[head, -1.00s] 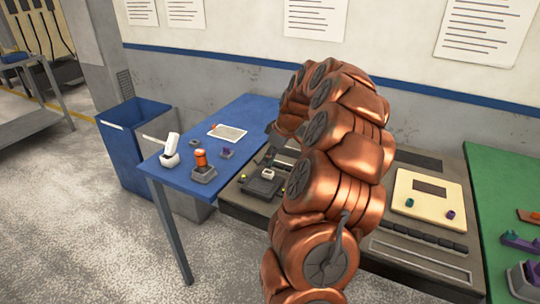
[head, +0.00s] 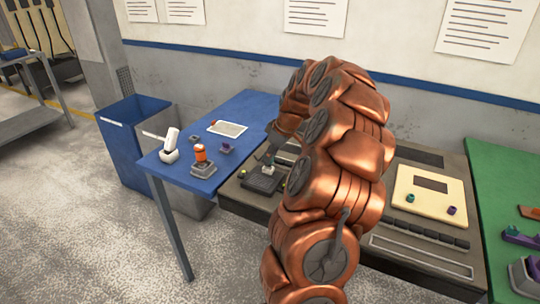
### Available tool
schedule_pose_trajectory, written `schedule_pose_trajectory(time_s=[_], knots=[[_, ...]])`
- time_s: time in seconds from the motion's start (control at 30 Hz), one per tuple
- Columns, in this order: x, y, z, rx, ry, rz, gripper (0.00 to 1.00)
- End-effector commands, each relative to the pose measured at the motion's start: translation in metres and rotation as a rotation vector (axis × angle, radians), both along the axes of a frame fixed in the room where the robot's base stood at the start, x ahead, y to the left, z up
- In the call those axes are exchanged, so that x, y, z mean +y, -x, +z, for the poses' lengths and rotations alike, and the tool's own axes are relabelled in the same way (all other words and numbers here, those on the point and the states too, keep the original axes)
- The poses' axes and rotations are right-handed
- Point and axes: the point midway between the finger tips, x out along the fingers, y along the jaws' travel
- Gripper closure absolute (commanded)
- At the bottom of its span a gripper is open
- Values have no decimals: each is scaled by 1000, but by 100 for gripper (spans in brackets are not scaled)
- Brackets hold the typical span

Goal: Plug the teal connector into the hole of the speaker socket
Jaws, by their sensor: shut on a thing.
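My gripper (head: 270,152) is small in the head view, partly behind my copper arm. It points down and is shut on a small piece that looks like the teal connector (head: 268,160). Directly below is a small pale socket (head: 268,169) on a dark grey block (head: 262,183), which I take to be the speaker socket. The connector's lower end is at or just above the socket. I cannot tell whether it is in the hole.
A blue table (head: 180,176) at left holds an orange-topped part (head: 200,153), a white device (head: 169,147) and a purple piece (head: 225,147). A cream panel (head: 428,208) with teal and purple pieces lies at right, before a green table (head: 500,190). A blue bin (head: 125,140) stands left.

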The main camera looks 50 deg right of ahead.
Motion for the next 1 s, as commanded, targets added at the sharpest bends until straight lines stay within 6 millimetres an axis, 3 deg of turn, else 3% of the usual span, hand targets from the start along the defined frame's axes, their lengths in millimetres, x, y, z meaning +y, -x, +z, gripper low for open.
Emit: schedule_pose_trajectory(time_s=[1.0], knots=[[0,0,-19,0,0,0,100]])
